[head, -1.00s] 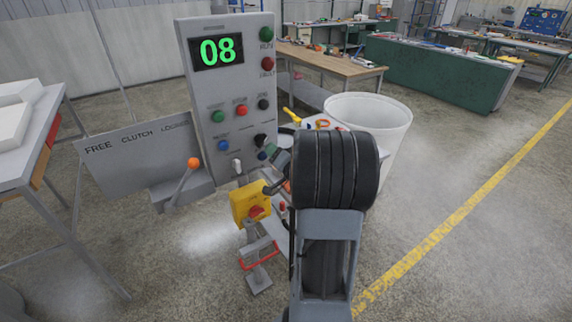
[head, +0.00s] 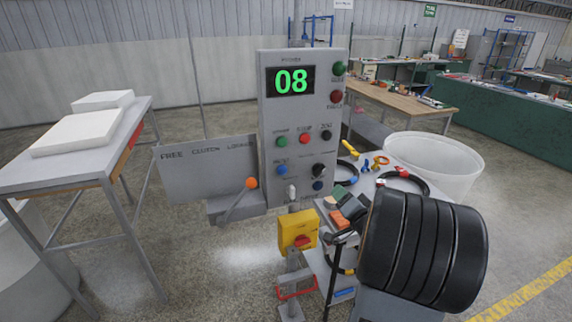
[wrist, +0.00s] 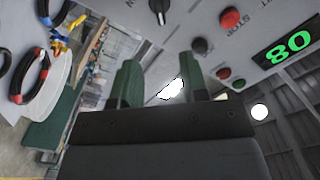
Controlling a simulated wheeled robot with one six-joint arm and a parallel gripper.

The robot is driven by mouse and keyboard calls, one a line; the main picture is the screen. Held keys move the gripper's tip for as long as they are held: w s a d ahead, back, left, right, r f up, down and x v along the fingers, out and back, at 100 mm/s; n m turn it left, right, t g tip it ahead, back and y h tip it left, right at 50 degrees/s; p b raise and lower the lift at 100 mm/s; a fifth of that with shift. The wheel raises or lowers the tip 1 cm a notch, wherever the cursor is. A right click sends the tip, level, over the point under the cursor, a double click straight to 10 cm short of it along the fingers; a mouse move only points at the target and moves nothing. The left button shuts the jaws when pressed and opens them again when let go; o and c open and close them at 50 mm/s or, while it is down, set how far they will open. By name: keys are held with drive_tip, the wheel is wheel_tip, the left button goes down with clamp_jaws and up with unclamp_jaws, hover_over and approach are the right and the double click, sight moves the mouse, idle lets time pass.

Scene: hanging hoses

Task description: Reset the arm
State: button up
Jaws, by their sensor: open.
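My arm's large dark end (head: 422,250) fills the lower right of the head view. My gripper (head: 343,205) points left from it, in front of the small work table and below right of the control panel (head: 290,115). In the wrist view my gripper (wrist: 160,82) shows two green fingers set apart, with nothing visible between them. The panel, with its green 08 display (wrist: 284,46), is close beyond the fingers at the top right there. No object is seen in the gripper.
A yellow switch box (head: 298,232) stands below the panel, beside a clutch lever with an orange knob (head: 251,183). Hoses and tools lie on the small table. A white bin (head: 440,165) stands behind it. A table with white slabs (head: 80,132) is at left.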

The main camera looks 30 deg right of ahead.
drive_tip(key=s+d+f+n+g+h, duration=0.2)
drive_tip(key=s+d+f+g+h, duration=0.15)
drive_tip(key=s+f+g, duration=0.45)
drive_tip(key=s+a+r+n+g+y, duration=0.1)
drive_tip(key=a+r+n+y, duration=0.1)
drive_tip(key=a, duration=0.7)
drive_tip(key=s+a+r+n+g+y, duration=0.1)
drive_tip(key=a+n, duration=0.3)
drive_tip(key=a, duration=0.6)
drive_tip(key=s+a+r+n+g+y, duration=0.1)
drive_tip(key=a+r+n+g+y, duration=0.1)
drive_tip(key=a, duration=0.7)
drive_tip(key=shift+s+a+r+n+g+y, duration=0.2)
drive_tip(key=shift+s+r+n+g+y, duration=0.3)
drive_tip(key=shift+r+g, duration=0.3)
drive_tip(key=shift+w, duration=0.15)
